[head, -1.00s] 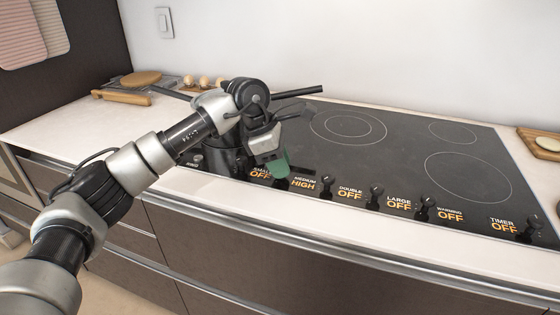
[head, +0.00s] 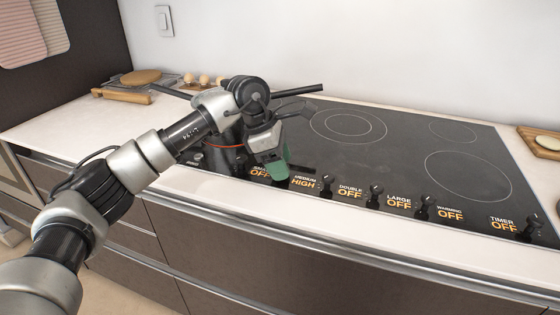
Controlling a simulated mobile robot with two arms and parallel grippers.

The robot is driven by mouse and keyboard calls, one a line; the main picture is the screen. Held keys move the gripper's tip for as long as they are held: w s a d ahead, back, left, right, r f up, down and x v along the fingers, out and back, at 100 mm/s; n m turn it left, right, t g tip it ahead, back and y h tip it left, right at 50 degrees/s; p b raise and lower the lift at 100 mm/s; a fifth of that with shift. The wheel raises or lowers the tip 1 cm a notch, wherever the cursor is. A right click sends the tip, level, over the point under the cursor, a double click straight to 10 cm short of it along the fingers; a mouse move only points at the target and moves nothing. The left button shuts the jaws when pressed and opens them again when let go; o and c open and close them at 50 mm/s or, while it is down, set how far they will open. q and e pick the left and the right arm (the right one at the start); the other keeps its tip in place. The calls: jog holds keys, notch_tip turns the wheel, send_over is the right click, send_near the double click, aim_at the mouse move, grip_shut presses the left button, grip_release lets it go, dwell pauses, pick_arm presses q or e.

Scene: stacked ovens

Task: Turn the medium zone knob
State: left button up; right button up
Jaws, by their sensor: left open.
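The black cooktop (head: 400,150) has a row of small black knobs and orange-lit labels along its front edge. The medium zone label (head: 303,182) reads HIGH. A black knob (head: 326,186) stands just right of this label, and my gripper covers the strip just left of it. I cannot tell for sure which knob belongs to the medium zone. My left gripper (head: 276,167), grey with a green fingertip, is open and points down at the front strip, left of the medium label. Whether it touches a knob is hidden. My right gripper is not in view.
A burner ring (head: 226,147) glows orange-red behind my left arm. Wooden boards, a rolling pin (head: 121,97) and eggs (head: 203,81) lie at the back left. A cutting board (head: 541,142) lies at the right. The cooktop's middle and right are clear.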

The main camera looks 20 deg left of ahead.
pick_arm(q)
jog(key=w+v, duration=0.1)
jog(key=v, duration=0.9)
jog(key=shift+s+a+r, duration=0.25)
jog(key=shift+s+r, duration=0.1)
jog(key=shift+s, duration=0.15)
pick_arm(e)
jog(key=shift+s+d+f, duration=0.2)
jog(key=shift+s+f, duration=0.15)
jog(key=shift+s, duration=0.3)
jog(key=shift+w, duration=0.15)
